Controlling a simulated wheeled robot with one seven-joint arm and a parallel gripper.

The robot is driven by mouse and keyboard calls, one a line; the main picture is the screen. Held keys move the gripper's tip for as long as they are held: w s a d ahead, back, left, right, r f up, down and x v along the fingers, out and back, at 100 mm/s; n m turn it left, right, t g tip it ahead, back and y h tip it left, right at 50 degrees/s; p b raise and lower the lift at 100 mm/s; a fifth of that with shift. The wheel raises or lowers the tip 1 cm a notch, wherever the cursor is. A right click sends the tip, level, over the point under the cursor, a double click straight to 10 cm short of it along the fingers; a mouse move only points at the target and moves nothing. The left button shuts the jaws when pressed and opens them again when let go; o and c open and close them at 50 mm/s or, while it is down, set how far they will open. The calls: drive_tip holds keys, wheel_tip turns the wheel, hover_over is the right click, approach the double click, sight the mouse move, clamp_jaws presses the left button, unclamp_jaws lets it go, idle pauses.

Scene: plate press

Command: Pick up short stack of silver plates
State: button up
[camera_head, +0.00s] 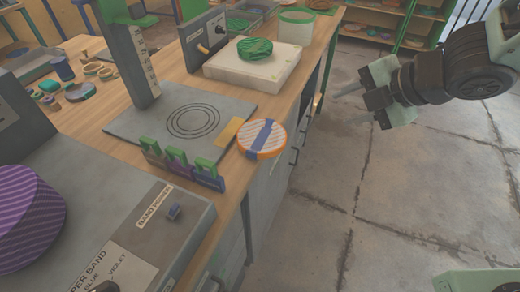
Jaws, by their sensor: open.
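My gripper (362,107) is at the upper right, open and empty, above the concrete floor and well to the right of the bench. No stack that is plainly silver plates stands out. A short round stack (264,147) with an orange rim, a pale striped top and a blue band across it sits at the bench's right edge. My gripper is apart from it. I cannot tell whether this is the plate stack. A grey press plate (150,126) marked with rings lies to its left, bare.
A purple striped round stack (30,215) is at the left on a grey machine (150,225). A green coil (255,48) sits on a white block (252,70). Small green clips (178,157) stand near the bench's front. The floor (400,200) right of the bench is clear.

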wheel_tip(320, 180, down, 3)
drive_tip(key=s+n+g+y+b, duration=0.1)
drive_tip(key=s+n+g+y, duration=0.15)
drive_tip(key=n, duration=0.35)
drive_tip(key=b, duration=0.3)
approach(283, 147)
drive_tip(key=x, duration=0.4)
drive_tip(key=shift+s+a+r, duration=0.15)
drive_tip(key=shift+a+r, duration=0.05)
drive_tip(key=shift+w+d+x, duration=0.1)
drive_tip(key=shift+x, duration=1.3)
drive_tip(key=shift+w+d+x, duration=0.15)
drive_tip(key=shift+x, duration=1.3)
drive_tip(key=shift+f, duration=0.15)
drive_tip(key=shift+c, duration=0.3)
clamp_jaws()
